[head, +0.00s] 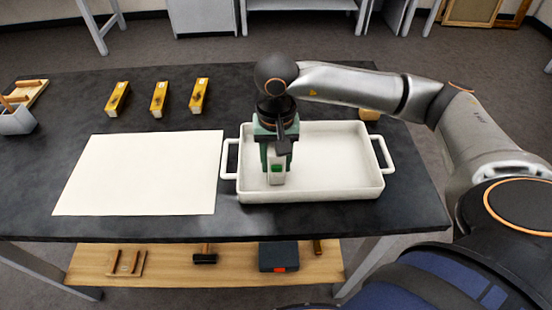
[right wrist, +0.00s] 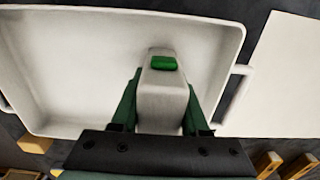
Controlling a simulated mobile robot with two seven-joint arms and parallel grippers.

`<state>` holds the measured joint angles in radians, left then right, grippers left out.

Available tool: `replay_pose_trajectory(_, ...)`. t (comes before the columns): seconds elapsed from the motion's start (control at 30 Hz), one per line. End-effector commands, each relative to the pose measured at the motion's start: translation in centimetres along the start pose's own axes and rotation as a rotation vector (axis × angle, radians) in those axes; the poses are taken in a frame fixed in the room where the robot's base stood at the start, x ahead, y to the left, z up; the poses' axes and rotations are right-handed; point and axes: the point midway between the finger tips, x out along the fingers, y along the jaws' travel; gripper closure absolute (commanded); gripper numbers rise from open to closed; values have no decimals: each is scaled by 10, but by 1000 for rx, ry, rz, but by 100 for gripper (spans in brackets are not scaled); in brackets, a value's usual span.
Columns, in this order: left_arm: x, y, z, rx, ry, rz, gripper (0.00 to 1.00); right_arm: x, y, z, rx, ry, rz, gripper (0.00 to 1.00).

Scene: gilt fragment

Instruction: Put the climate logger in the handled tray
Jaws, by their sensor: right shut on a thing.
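The handled tray (head: 340,190) is white, with a loop handle at each short end, and sits on the right part of the dark table. My right gripper (head: 276,165) points down inside the tray's left part. It is shut on the climate logger (head: 277,178), a small pale box with a green patch. In the right wrist view the logger (right wrist: 162,100) stands between the two green fingers (right wrist: 160,110), with the tray floor (right wrist: 80,70) behind it. I cannot tell whether the logger touches the tray floor. My left gripper is not in view.
A cream sheet (head: 140,175) lies left of the tray. Several yellow blocks (head: 158,98) stand behind it. A grey holder with wooden-handled tools (head: 16,118) is at the far left. A small tan block (head: 369,114) is behind the tray. A lower wooden shelf (head: 180,268) holds tools.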

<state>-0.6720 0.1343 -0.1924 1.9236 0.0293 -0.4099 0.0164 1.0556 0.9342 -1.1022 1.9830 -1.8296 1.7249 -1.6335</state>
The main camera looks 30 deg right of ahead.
Motion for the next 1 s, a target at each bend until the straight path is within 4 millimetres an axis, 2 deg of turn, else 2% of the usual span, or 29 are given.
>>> replay_pose_trajectory(0.37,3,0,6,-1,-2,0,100,6,-1,0,0,1,-1,100)
replay_pose_trajectory(0.4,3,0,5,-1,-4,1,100,5,0,0,0,1,-1,53)
replay_pose_trajectory(0.67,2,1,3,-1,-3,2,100,4,0,0,0,0,-1,25)
replay_pose_trajectory(1.0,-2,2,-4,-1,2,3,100,-1,0,0,0,0,0,25)
